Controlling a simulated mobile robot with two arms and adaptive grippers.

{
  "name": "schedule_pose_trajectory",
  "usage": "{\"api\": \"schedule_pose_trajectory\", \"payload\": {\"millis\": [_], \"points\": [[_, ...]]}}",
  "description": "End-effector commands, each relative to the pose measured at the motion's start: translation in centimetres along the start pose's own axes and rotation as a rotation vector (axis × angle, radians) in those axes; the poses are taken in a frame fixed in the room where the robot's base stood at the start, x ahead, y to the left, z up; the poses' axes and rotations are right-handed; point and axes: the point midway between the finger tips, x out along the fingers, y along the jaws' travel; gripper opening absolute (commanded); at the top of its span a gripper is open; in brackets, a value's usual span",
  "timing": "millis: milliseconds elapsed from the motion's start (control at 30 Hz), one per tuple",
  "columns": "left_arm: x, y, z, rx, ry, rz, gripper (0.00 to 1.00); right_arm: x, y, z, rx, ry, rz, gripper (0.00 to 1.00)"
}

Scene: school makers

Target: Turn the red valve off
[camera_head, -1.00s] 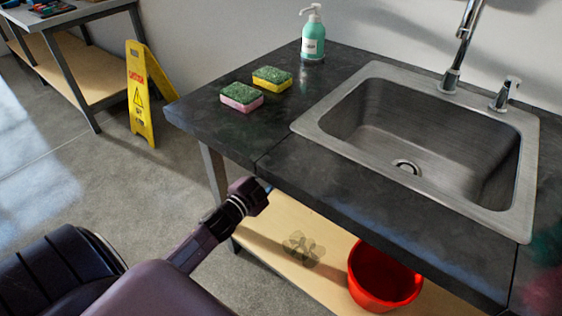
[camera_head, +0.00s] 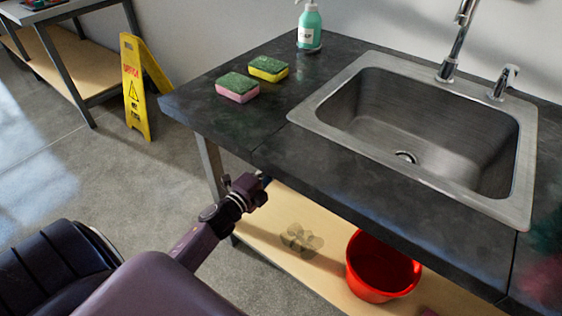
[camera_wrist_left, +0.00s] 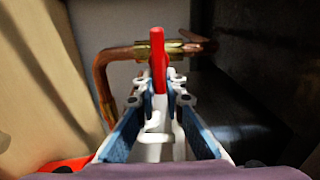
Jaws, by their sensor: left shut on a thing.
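The red valve handle (camera_wrist_left: 158,58) shows in the left wrist view, upright in front of a brass valve body on a copper pipe (camera_wrist_left: 104,72). My left gripper (camera_wrist_left: 158,88) has its fingers on either side of the handle's lower part and is shut on it. In the head view my left gripper (camera_head: 256,184) is at the front edge of the counter, its tips partly under it; the valve is hidden there. My right gripper is not in view.
The dark counter (camera_head: 330,160) with a steel sink (camera_head: 440,110) stands above the valve area. A red bucket (camera_head: 378,268) is on the wooden lower shelf (camera_head: 262,245). Two sponges and a soap bottle (camera_head: 309,28) are on top. A yellow floor sign (camera_head: 135,90) stands at left.

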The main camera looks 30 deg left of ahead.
Motion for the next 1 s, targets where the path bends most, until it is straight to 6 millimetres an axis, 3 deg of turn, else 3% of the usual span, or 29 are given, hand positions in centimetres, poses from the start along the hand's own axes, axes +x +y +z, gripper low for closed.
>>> {"api": "schedule_pose_trajectory", "payload": {"millis": [467,500,667,1000], "points": [[-0.03,0.16,-0.12,0.017,0.002,0.002,0.0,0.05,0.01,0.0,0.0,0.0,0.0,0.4],[-0.03,0.17,-0.12,0.017,0.002,0.002,0.1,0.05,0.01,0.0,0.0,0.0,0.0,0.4],[-0.03,0.15,-0.09,0.016,0.002,0.002,0.28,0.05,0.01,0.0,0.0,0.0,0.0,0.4],[-0.31,0.14,-0.03,0.015,0.0,0.001,0.28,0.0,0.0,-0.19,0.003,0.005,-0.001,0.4]]}}
